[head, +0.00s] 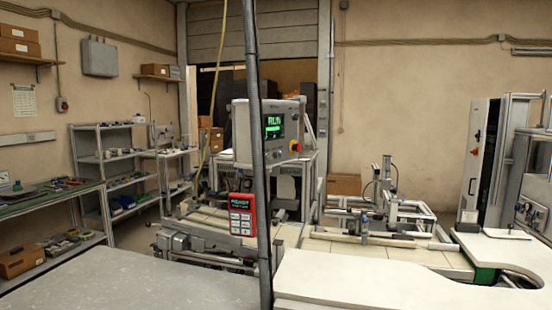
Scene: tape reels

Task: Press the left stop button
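A red round button (295,146) sits at the right lower edge of a grey control panel (241,134), whose screen (273,126) shows green "RUN". Another small red button (474,151) is on the white face of the tall cabinet at the right. A small red knob (62,104) on a grey box is on the left wall. I cannot tell from labels which of these is the left stop button. Neither of my grippers shows in the head view.
A dark vertical pole (258,190) crosses the view in front of the panel. A red keypad box (242,214) hangs below it. A grey tabletop (130,280) is at front left, a white one (360,282) at front right. Shelves (110,150) line the left wall.

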